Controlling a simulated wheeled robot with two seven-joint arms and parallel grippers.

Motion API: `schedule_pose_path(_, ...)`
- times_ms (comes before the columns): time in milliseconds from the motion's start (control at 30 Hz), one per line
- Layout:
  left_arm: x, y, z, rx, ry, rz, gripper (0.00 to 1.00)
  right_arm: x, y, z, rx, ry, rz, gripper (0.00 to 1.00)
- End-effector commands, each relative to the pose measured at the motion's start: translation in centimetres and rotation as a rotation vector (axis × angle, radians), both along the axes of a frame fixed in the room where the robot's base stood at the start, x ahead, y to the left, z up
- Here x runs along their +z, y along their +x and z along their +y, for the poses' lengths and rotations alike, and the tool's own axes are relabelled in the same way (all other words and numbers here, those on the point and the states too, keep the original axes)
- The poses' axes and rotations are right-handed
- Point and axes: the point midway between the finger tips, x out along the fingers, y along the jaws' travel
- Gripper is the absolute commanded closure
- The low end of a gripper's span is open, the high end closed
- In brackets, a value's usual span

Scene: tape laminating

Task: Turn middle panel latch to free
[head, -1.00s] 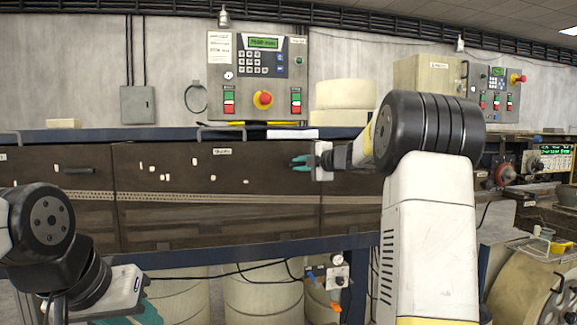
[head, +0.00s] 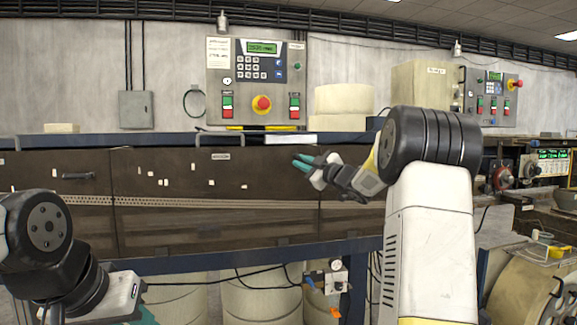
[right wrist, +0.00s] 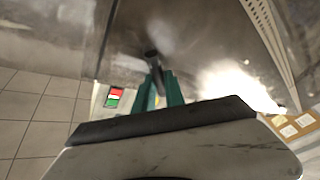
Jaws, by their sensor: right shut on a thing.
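The brown middle panel (head: 200,225) closes the front of the long machine, with a grey handle (head: 220,139) at its top edge. My right gripper (head: 301,161) is at the panel's upper right, its teal fingers tilted up and left. In the right wrist view, the fingers (right wrist: 160,85) are shut on the dark latch (right wrist: 152,60), which stands out from the panel face. The latch is too small and covered to make out in the head view. My left gripper (head: 147,314) is low at the left, partly cut off by the bottom edge, its jaws unclear.
A control box (head: 255,82) with a red stop button stands behind the machine. Several small pale tags (head: 164,182) dot the panel. A white pad (head: 291,138) lies on the ledge above. A gauge unit (head: 335,275) and cables hang below. Large pale rolls (head: 262,300) stand underneath.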

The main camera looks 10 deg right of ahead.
Motion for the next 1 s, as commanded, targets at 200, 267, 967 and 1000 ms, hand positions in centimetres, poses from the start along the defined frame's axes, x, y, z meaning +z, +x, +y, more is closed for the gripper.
schedule_pose_path(200,0.0,0.0,0.0,0.000,0.000,0.000,0.64,0.2,0.0,-0.7,-0.002,0.208,0.010,1.00)
schedule_pose_path(267,0.0,0.0,0.0,0.000,0.000,0.000,0.64,0.3,0.0,-0.8,-0.001,0.265,0.012,1.00)
schedule_pose_path(967,0.0,0.0,0.0,0.000,0.000,0.000,0.64,0.5,0.1,-2.2,-0.002,0.723,0.027,1.00)
schedule_pose_path(1000,0.0,0.0,0.0,0.000,0.000,0.000,0.64,0.5,0.1,-2.3,-0.002,0.733,0.027,1.00)
